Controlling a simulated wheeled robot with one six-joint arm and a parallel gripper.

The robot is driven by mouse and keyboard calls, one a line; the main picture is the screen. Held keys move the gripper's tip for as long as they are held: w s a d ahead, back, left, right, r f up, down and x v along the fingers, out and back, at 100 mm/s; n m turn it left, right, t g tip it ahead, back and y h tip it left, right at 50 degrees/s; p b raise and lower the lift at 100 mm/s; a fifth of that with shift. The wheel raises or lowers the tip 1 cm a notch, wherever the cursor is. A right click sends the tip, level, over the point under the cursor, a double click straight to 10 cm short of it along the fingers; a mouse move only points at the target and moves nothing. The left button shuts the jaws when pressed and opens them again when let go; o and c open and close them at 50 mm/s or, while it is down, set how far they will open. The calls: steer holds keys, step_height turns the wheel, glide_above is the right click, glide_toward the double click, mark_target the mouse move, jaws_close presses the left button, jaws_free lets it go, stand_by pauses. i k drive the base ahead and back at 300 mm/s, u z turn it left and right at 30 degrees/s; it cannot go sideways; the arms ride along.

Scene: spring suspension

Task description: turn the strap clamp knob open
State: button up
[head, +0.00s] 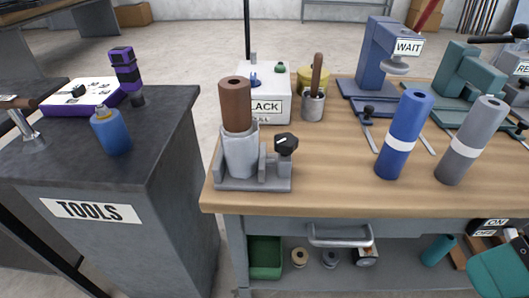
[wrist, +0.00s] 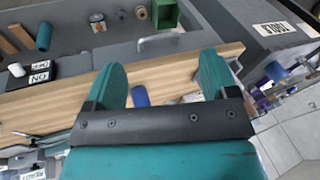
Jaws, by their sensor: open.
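The strap clamp knob (head: 286,143) is black and lobed, with a light mark on its face. It stands at the right side of a grey clamp (head: 240,153) near the bench's left front corner. A brown cylinder (head: 235,104) stands upright in the clamp. My gripper (wrist: 160,82) is teal, open and empty in the wrist view, over the bench's front edge region. The wrist picture is turned upside down, and I cannot make out the knob in it. In the head view my gripper's fingertips are not clearly seen; the knob is well apart from the teal part at the lower right.
A blue cylinder (head: 403,135) and a grey cylinder (head: 470,140) stand to the right on the wooden bench (head: 335,180). Behind the clamp are a white labelled box (head: 264,106) and a grey cup (head: 312,106). A drawer handle (head: 340,236) juts below the front edge. The bench between knob and blue cylinder is clear.

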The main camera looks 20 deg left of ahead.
mark_target(285, 143)
steer(key=u, duration=2.1)
steer(key=i, duration=0.5)
steer(key=z, duration=1.9)
